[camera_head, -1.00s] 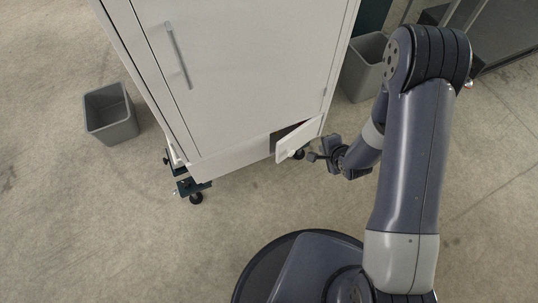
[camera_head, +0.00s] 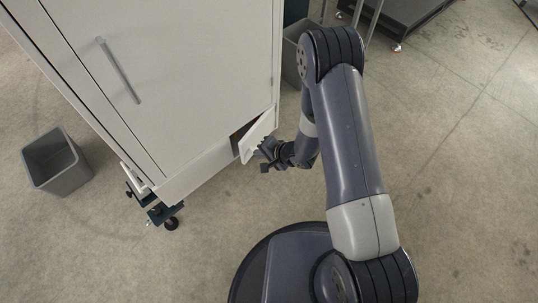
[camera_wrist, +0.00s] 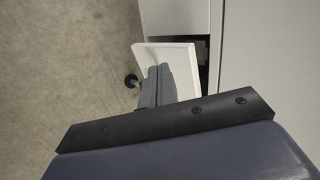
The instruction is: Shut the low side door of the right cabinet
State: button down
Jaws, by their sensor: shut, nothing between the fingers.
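The light grey cabinet (camera_head: 190,75) stands at the upper left of the head view. Its small low door (camera_head: 258,134) at the bottom right corner is ajar, swung outward, with a dark gap behind it. In the wrist view the door (camera_wrist: 180,55) stands out from the cabinet front beside a dark opening. My gripper (camera_head: 264,161) is shut and empty, close by the door's outer side. In the wrist view its fingers (camera_wrist: 157,85) overlap the door panel; I cannot tell whether they touch it.
A grey bin (camera_head: 56,165) stands on the floor left of the cabinet, and another bin (camera_head: 291,64) is partly hidden behind my arm. A caster foot (camera_head: 171,223) juts out at the cabinet's near corner.

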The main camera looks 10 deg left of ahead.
aim_at(242, 146)
jog(key=a, duration=0.1)
jog(key=w+a, duration=0.1)
jog(key=w+a+f+b, duration=0.1)
jog(key=a, duration=0.1)
jog(key=shift+w+a, duration=0.15)
jog(key=shift+a, duration=0.1)
jog(key=shift+a+r, duration=0.1)
jog(key=shift+w+a+p, duration=0.15)
jog(key=shift+a+p, duration=0.15)
jog(key=shift+w+a+p, duration=0.2)
jog(key=shift+a, duration=0.3)
jog(key=shift+w+a+p, duration=0.2)
jog(key=shift+a, duration=0.3)
